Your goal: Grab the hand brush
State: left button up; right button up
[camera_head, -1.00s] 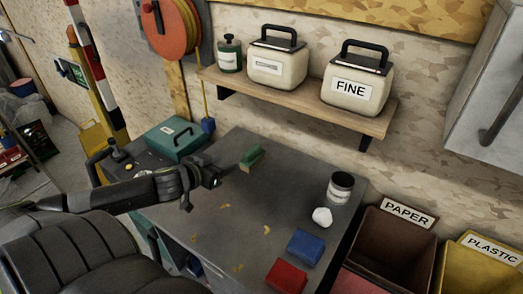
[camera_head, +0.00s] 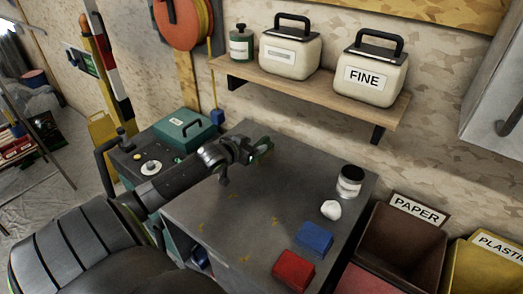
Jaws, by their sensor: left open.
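The hand brush (camera_head: 264,147) is green and lies at the back of the grey workbench top (camera_head: 260,212). Most of it is hidden behind my left gripper (camera_head: 257,152). My left arm comes in from the left and reaches across the bench. The gripper's open jaws are at the brush, overlapping it in the view. I cannot tell whether the fingers touch it or are on both sides of it. My right gripper is not in view.
A can (camera_head: 349,183), a white crumpled lump (camera_head: 330,209), a blue block (camera_head: 315,238) and a red block (camera_head: 293,270) are on the bench's right side. A teal box (camera_head: 185,131) stands back left. A shelf (camera_head: 310,93) overhangs behind. The front middle is mostly clear.

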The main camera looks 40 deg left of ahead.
aim_at(258, 144)
pick_arm(q)
jog(key=shift+x, duration=2.6)
jog(key=shift+f, duration=0.1)
jog(key=shift+s, duration=0.1)
grip_shut()
